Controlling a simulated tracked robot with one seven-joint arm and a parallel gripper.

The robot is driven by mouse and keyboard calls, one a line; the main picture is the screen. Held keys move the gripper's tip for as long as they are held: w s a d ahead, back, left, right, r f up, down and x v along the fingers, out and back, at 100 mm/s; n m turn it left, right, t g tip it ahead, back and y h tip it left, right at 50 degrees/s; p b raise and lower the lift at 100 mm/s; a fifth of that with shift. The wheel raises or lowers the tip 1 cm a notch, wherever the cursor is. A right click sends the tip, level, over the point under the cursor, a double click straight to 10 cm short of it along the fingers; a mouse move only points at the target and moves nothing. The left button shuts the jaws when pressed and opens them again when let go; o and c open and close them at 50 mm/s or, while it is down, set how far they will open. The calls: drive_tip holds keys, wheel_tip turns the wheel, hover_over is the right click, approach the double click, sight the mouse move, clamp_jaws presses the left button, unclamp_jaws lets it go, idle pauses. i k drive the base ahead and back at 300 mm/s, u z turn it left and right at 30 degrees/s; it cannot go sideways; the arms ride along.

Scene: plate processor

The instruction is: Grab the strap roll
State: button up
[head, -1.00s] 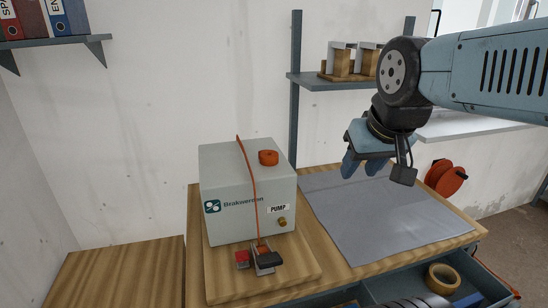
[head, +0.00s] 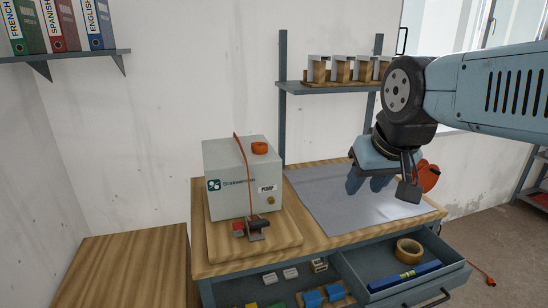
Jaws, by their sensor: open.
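A tan roll (head: 408,250) lies in the open drawer at the lower right in the head view. It may be the strap roll, but no label shows. An orange strap (head: 245,172) runs over the white pump box (head: 225,190) to a buckle (head: 254,228) at its front. My gripper (head: 368,185) is open and empty, fingers pointing down over the grey mat (head: 330,205). It is above and to the left of the tan roll, apart from it.
A red-orange reel (head: 428,177) is partly hidden behind my gripper. Shelves hang on the wall. The wooden surface (head: 125,270) at lower left is clear.

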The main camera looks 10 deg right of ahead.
sight(258, 148)
drive_tip(key=u, duration=0.05)
drive_tip(key=k, duration=0.15)
drive_tip(key=u, duration=0.3)
drive_tip(key=i, duration=1)
drive_tip(key=z, duration=0.15)
drive_tip(key=k, duration=0.5)
drive_tip(key=z, duration=0.15)
drive_tip(key=i, duration=0.15)
drive_tip(key=z, duration=2.7)
